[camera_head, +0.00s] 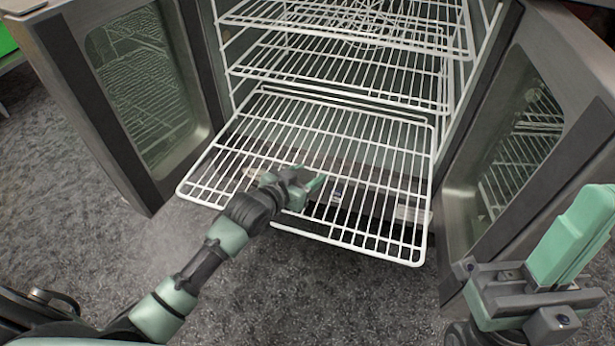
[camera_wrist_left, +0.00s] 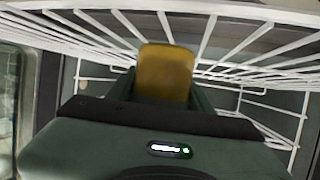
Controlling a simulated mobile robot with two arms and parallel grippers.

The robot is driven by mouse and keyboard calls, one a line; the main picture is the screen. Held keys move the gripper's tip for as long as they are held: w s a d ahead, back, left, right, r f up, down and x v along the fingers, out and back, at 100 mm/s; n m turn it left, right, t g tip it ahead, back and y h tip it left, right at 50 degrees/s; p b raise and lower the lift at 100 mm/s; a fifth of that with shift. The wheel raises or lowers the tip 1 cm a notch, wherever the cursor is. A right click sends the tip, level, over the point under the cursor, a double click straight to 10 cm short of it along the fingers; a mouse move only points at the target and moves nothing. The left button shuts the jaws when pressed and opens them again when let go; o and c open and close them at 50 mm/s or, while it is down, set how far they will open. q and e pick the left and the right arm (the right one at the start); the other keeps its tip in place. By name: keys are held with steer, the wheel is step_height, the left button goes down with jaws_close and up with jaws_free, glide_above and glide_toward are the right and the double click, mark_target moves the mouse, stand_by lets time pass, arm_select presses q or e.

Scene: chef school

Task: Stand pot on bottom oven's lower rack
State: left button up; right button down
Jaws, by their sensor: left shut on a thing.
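No pot shows in either view. The bottom oven's lower rack (camera_head: 240,150) is slid well out between the open doors, and its visible top is bare. My left gripper (camera_head: 306,184) is at the rack's front part, shut on it; the exact grip on the wires is hard to see.
Two higher racks (camera_head: 340,65) stay inside the oven. The left oven door (camera_head: 85,120) and right oven door (camera_head: 530,110) stand open on both sides. The grey floor (camera_head: 330,300) in front of the oven is clear.

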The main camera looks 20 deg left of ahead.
stand_by(0.3)
arm_select(q)
steer(key=o, duration=1.5)
steer(key=shift+f, duration=0.15)
